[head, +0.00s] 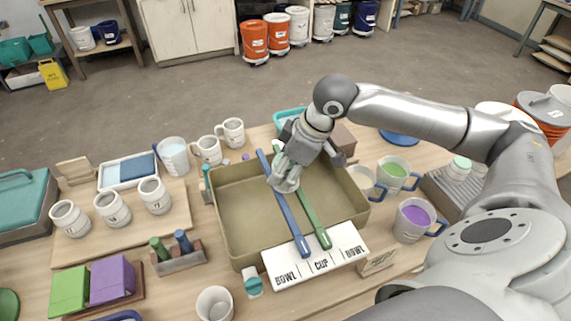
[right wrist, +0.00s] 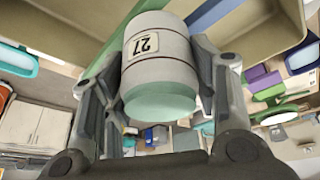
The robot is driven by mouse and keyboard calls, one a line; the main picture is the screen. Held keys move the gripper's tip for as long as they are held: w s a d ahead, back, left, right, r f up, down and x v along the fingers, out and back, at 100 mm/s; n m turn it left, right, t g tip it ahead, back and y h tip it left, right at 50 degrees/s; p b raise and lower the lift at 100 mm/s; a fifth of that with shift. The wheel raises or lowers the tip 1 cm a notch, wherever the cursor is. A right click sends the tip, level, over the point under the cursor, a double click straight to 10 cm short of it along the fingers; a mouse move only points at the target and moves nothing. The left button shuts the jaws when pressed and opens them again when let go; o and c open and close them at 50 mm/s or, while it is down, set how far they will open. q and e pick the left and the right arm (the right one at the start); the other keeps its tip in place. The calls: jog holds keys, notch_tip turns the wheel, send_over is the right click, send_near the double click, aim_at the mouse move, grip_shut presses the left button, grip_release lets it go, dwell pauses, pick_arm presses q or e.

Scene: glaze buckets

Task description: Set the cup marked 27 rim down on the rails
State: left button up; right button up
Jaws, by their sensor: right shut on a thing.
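The cup marked 27 (right wrist: 160,62) is whitish with a pale green end and a label on its side. My right gripper (head: 290,160) is shut on it, with one finger on each side in the right wrist view. In the head view the cup (head: 283,181) is partly hidden by the gripper, over the blue rail (head: 292,222) and close to the green rail (head: 313,217). Both rails lie across an olive basin (head: 240,258). I cannot tell whether the cup touches the rails, or which end is its rim. My left gripper is not in view.
A white board (head: 318,256) lettered BOWL, CUP, BOWL lies along the basin's near edge. White mugs (head: 155,194) stand on the left. Mugs with green (head: 396,170) and purple (head: 416,218) contents stand on the right. The basin floor is clear left of the rails.

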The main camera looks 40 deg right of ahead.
jog(key=shift+f, duration=0.3)
dwell(0.6)
jog(key=o, duration=1.2)
jog(key=v, duration=1.2)
